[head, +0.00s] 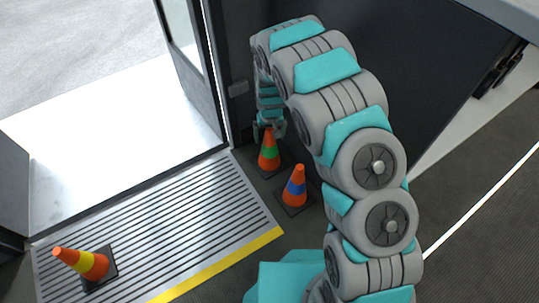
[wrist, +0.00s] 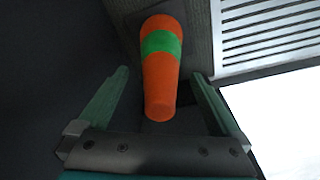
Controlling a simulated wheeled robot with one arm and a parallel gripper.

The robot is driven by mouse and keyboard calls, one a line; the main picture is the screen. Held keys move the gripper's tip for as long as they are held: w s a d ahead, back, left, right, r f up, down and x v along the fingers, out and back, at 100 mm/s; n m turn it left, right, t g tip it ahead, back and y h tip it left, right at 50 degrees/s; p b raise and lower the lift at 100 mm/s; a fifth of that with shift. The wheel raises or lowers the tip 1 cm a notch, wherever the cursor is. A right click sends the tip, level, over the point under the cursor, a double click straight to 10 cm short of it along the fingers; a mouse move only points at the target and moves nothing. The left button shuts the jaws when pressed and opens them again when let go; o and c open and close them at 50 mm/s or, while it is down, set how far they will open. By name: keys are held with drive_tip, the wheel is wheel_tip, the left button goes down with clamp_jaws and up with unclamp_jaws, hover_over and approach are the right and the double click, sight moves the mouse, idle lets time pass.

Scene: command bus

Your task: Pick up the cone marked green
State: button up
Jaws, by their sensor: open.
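The cone marked green (head: 268,156) is orange with a green band and stands on a dark square base on the floor by the dark wall. It also shows in the wrist view (wrist: 161,75), with its tip toward me. My gripper (head: 268,130) is right above the cone's top in the head view. In the wrist view, my open gripper (wrist: 160,82) has one finger on each side of the cone, with gaps between.
A cone with a blue band (head: 295,188) stands close by to the right. The yellow edge strip (head: 225,263) borders the plate. An open doorway is at the left.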

drive_tip(key=shift+f, duration=0.8)
drive_tip(key=shift+w, duration=0.1)
clamp_jaws()
